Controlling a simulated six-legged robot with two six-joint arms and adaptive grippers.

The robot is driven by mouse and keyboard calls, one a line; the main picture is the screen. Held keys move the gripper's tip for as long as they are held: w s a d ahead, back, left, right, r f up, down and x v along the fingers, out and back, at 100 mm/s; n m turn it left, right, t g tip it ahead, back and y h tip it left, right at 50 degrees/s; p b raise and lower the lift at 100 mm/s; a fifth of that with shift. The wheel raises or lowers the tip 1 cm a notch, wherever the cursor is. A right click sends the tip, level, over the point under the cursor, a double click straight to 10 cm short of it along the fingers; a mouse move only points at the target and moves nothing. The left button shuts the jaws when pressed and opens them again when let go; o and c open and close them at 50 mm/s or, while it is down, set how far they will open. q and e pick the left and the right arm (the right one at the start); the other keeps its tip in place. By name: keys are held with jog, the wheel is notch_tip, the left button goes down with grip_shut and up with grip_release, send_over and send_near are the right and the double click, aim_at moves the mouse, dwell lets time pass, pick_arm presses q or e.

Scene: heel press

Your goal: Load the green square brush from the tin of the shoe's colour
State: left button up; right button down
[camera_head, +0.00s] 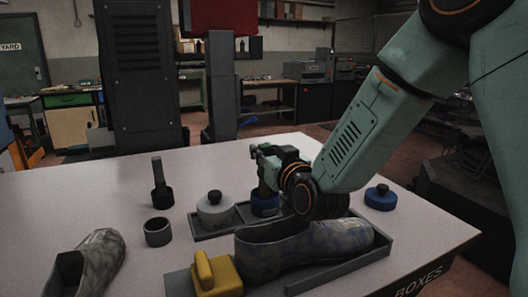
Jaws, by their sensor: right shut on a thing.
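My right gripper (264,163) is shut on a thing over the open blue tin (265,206). The held thing is mostly hidden by the gripper; its place and the green showing there fit the green square brush, and its lower end is at the tin's mouth. I cannot tell if it touches the polish. A shoe with patchy blue and grey colour (300,250) lies in a grey tray (340,268) in front. A blue lid with a knob (380,198) lies on the table at right. My left gripper is not in view.
A lidded grey tin (215,212) stands beside the blue tin in a dark tray (215,233). A dark brush (161,185) stands upright at left, near an open dark cup (158,232). A yellow block (217,275) is at the shoe's left end. Another shoe (98,262) is at front left.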

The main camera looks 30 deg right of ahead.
jog(key=shift+d, duration=0.25)
jog(key=shift+f, duration=0.1)
jog(key=shift+a, duration=0.2)
jog(key=shift+d+f, duration=0.2)
jog(key=shift+a+f+b, duration=0.15)
jog(key=shift+a+b, duration=0.05)
jog(key=shift+b, duration=0.1)
jog(key=shift+d+f, duration=0.1)
jog(key=shift+d, duration=0.05)
jog(key=shift+f, duration=0.15)
dwell(0.9)
